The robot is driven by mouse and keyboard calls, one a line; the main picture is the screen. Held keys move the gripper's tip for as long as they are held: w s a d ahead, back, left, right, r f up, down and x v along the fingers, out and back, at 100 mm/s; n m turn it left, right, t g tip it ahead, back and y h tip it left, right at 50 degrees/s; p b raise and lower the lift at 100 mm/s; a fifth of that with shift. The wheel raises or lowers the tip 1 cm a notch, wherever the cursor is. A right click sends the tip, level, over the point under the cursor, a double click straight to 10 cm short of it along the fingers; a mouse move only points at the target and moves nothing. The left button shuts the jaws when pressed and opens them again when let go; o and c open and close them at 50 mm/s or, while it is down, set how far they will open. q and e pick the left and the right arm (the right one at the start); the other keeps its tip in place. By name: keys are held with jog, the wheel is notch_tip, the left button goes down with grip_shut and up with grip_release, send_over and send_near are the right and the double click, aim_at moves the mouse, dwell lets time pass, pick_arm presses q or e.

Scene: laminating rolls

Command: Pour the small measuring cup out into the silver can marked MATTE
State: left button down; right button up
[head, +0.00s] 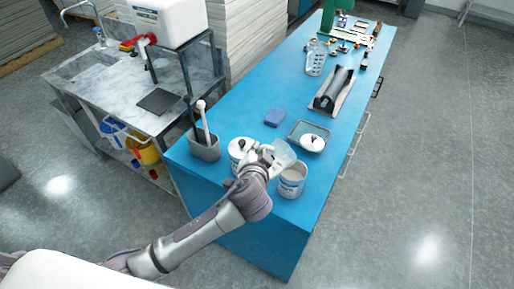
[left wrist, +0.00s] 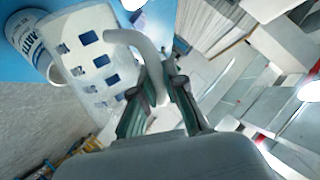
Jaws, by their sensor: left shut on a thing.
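My left gripper (head: 264,160) is shut on the handle of the small measuring cup (head: 284,154), a clear cup held tilted just above and behind an open can (head: 292,183). In the left wrist view the fingers (left wrist: 160,90) grip the handle, and the cup (left wrist: 88,62) shows square marks on its wall. The can (left wrist: 36,45) lies beyond the cup there, with blue label letters that partly read as MATTE. Whether liquid is in the cup or running out cannot be told. My right gripper is not in view.
A second can (head: 240,148) with a dark-knobbed lid stands left of the gripper. A grey utensil holder (head: 205,148), a tray (head: 298,130) with a white lid (head: 312,143), a blue sponge (head: 275,117) and a larger jug (head: 315,60) stand on the blue bench (head: 240,100).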

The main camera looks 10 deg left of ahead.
aim_at(273, 147)
pick_arm(q)
jog(key=shift+d, duration=0.1)
dwell(0.3)
jog(key=shift+w+d+f+m+g+y, duration=0.3)
jog(key=shift+d+f+m+g+y, duration=0.1)
jog(key=shift+d+f+m, duration=0.1)
jog(key=shift+a, duration=0.1)
dwell(0.8)
jog(key=shift+w+d+r+m+g+y, duration=0.2)
jog(key=shift+d+m+y, duration=0.05)
jog(key=shift+d+m, duration=0.1)
jog(key=shift+w+d+r+m+g+y, duration=0.15)
jog(key=shift+w+d+m+g+y, duration=0.1)
jog(key=shift+d, duration=0.1)
dwell(0.9)
jog(key=shift+w+d+r+m+g+y, duration=0.4)
jog(key=shift+d+r+g, duration=0.05)
jog(key=shift+d+r, duration=0.25)
dwell(1.0)
